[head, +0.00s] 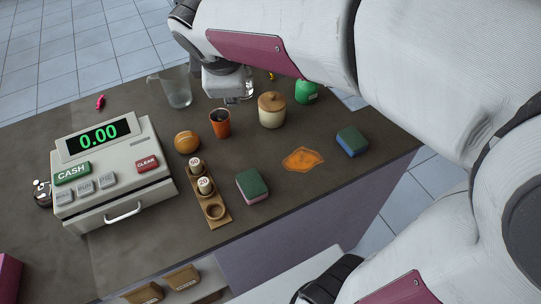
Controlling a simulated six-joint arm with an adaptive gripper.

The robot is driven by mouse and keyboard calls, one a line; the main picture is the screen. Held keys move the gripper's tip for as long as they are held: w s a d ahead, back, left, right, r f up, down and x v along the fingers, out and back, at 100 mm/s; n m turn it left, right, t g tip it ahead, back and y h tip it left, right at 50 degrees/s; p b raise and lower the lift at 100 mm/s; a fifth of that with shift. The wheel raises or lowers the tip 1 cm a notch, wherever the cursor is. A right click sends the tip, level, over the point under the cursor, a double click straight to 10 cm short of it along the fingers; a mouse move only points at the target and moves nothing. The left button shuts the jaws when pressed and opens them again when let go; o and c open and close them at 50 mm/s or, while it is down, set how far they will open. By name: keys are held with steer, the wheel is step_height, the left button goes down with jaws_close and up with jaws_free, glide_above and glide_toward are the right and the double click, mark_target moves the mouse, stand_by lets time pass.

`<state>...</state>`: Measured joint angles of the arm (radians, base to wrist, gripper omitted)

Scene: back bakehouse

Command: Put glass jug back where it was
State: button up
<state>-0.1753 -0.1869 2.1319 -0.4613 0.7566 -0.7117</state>
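The glass jug (178,90) is clear and stands upright near the back edge of the dark counter, its handle toward the left. My gripper (240,98) is just right of the jug, behind the orange cup, and apart from the jug. Its fingers are small and partly hidden under its pale body, so I cannot tell whether they are open or shut.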

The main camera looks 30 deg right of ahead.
steer(key=s+f+m+y, duration=0.2)
steer(key=s+m, duration=1.1)
steer(key=s, duration=0.6)
steer(key=shift+s+a+f+y, duration=0.3)
steer(key=shift+s+a+f, duration=0.05)
steer(key=shift+a, duration=0.05)
